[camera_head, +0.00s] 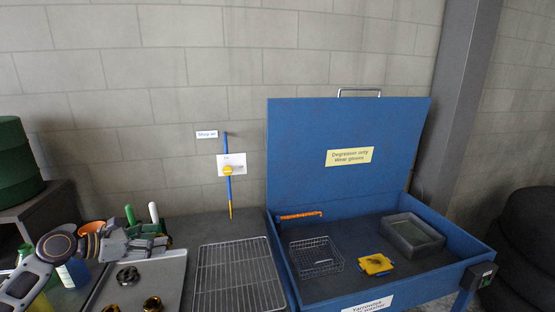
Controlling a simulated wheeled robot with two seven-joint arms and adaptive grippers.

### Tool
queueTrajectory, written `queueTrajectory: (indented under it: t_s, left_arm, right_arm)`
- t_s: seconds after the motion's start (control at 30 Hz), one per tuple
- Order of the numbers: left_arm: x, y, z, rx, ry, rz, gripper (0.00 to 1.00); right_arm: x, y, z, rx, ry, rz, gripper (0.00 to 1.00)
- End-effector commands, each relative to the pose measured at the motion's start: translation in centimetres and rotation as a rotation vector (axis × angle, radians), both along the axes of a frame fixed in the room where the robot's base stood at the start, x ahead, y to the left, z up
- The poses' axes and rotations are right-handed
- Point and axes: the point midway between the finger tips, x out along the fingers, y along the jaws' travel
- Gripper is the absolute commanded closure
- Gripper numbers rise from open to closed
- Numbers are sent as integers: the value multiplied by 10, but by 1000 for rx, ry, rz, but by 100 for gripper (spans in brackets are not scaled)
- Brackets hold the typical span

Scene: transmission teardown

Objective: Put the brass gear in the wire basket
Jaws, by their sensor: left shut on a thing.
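The wire basket (301,262) stands inside the blue parts washer, left of its middle, with a small pale item in it. My left gripper (151,241) is at the left, above the far end of the grey tray, apart from the basket. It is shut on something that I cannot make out. I cannot tell whether either is the brass gear. My right gripper is out of view.
The grey tray (170,270) also bears a dark ring part (128,276). A wire rack (238,275) lies between tray and washer. The blue washer (437,274) has a raised lid (300,150), and holds a yellow part (375,264) and a grey bin (413,235).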

Motion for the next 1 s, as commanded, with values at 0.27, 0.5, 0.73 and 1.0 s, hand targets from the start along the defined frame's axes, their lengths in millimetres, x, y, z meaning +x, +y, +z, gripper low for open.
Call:
queueTrajectory:
  t_s: [0.27, 0.5, 0.73, 1.0]
  left_arm:
    - [-38, -62, 5, -5, -5, -162, 78]
    - [-69, -104, -3, -5, -3, -216, 78]
    - [-94, -133, -15, -5, -1, -215, 78]
    - [-113, -147, -46, -4, 1, -185, 78]
  right_arm:
    - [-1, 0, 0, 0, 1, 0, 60]
    - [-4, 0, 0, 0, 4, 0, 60]
    - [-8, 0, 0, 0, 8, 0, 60]
    - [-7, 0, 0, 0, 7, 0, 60]
